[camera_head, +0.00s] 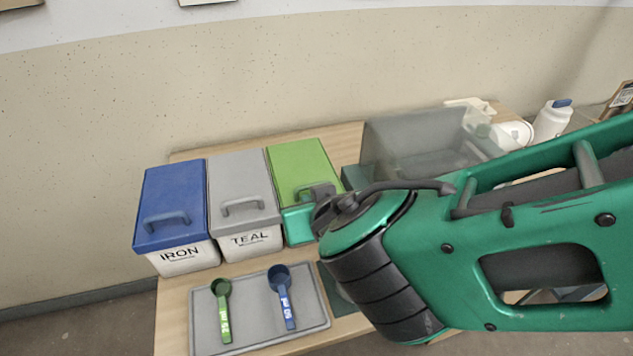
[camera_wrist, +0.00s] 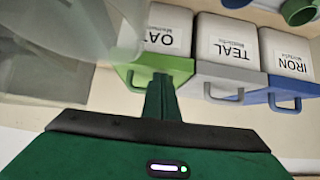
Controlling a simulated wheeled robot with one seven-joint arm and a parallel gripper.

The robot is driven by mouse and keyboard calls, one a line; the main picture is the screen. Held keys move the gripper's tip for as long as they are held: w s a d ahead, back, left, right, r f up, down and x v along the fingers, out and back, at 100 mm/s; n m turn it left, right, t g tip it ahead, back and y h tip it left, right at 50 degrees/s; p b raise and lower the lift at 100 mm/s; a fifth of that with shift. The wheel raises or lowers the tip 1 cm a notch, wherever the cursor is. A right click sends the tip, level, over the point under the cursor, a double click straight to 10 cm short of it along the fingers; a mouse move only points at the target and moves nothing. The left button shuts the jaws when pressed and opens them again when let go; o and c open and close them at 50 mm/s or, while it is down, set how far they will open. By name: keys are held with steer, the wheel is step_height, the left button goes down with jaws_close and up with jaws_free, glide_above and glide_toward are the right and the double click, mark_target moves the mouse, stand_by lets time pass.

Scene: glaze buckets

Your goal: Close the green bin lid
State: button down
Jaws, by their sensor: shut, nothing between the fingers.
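The green bin lid (camera_head: 297,165) lies on the third bin, roughly level with the grey and blue lids beside it; my arm hides much of its front in the head view. In the wrist view, which looks upside down, the green lid (camera_wrist: 182,66) runs along the white bin labelled OAT (camera_wrist: 168,38), and I see no clear gap between them. Whether it is fully seated I cannot tell. My gripper (camera_wrist: 160,80) is shut and empty, its fingertips at the lid's front edge, overlapping the handle area. Contact is unclear.
The blue-lidded IRON bin (camera_head: 172,205) and grey-lidded TEAL bin (camera_head: 240,190) stand to the left. A grey tray (camera_head: 255,318) with a green scoop (camera_head: 222,308) and a blue scoop (camera_head: 284,297) lies in front. A clear tub (camera_head: 415,140) stands at right.

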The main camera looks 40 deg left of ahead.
steer(key=shift+w+d+f, duration=0.1)
steer(key=shift+w+f, duration=0.1)
steer(key=shift+w, duration=0.4)
steer(key=shift+w+d+f, duration=0.1)
steer(key=shift+w+f, duration=0.05)
steer(key=shift+w, duration=0.4)
steer(key=shift+s+r, duration=0.1)
steer(key=shift+s, duration=0.25)
steer(key=shift+s, duration=0.1)
steer(key=v, duration=1)
steer(key=shift+r, duration=0.4)
steer(key=shift+d, duration=0.1)
